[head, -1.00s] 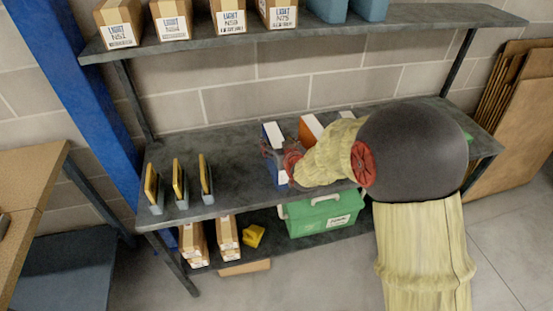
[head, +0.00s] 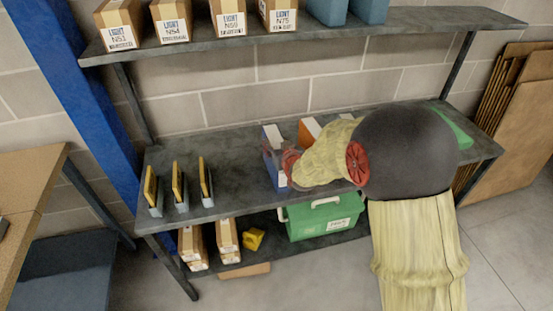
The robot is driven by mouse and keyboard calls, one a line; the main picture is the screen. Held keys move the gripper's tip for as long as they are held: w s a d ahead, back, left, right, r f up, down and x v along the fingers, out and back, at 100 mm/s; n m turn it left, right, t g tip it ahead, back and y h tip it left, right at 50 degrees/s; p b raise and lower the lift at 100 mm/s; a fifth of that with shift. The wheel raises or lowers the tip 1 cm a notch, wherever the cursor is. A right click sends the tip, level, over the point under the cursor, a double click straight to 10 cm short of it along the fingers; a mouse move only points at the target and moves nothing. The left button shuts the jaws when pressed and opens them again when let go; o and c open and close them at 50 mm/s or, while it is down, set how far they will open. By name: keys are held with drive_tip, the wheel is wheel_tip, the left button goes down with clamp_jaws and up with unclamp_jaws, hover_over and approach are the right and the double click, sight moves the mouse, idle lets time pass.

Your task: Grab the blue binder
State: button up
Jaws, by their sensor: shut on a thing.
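The blue binder (head: 270,177) stands upright on the middle shelf, with a white top and a white label low on its near side. My gripper (head: 276,160) is at the binder, its dark fingers around the binder's upper part and shut on it. My red wrist and cream-sleeved arm come in from the right and hide part of the binder's right side. An orange binder (head: 308,131) stands just behind and to the right, partly hidden by my arm.
Several thin yellow-and-grey items (head: 178,186) stand on the left of the middle shelf (head: 225,190). A green case (head: 318,217) sits on the lower shelf. The upper shelf (head: 200,50) holds several labelled boxes. A blue post (head: 85,100) stands at left.

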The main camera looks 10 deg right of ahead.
clamp_jaws()
drive_tip(key=shift+r, duration=0.2)
idle(0.5)
